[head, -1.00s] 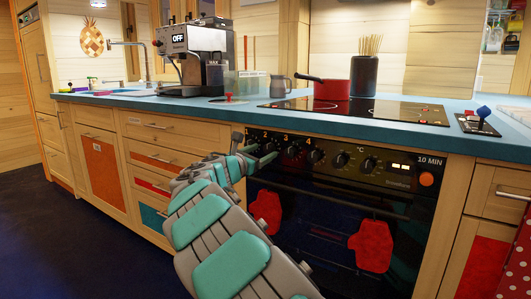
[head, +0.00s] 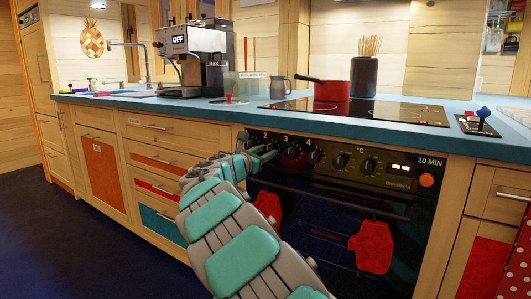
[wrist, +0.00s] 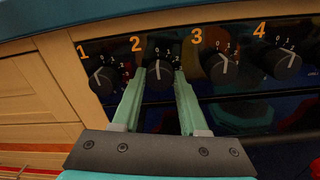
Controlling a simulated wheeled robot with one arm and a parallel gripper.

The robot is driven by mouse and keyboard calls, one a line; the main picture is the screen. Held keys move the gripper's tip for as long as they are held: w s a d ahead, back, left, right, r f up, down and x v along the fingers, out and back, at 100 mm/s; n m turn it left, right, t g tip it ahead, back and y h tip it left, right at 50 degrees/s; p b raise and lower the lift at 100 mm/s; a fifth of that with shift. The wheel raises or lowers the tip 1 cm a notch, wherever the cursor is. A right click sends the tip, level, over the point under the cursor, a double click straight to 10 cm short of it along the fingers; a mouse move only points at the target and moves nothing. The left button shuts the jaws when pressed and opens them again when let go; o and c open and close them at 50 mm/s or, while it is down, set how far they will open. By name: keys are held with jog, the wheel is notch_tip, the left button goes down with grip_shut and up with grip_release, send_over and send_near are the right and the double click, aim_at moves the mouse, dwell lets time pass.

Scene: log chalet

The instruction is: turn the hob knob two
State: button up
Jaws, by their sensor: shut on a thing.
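Hob knob two (wrist: 158,82) is a round black knob under the orange number 2 on the black oven panel. In the wrist view, my gripper (wrist: 160,74) has one teal finger on each side of it, shut on the knob. A pale pointer line on the knob's face looks close to upright, though the fingers partly frame it. In the head view, my gripper (head: 266,153) reaches the left end of the knob row, and the knob itself is hard to make out behind the fingers.
Knob one (wrist: 103,79) is close on the left, knob three (wrist: 222,68) and knob four (wrist: 282,62) on the right. The oven door handle (head: 330,202) runs below the panel. A red pan (head: 331,90) stands on the black hob (head: 395,108) above.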

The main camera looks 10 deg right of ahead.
grip_shut()
jog(key=shift+f+m+b, duration=0.2)
jog(key=shift+m+b, duration=3.7)
jog(key=shift+m, duration=2)
jog(key=shift+r, duration=0.1)
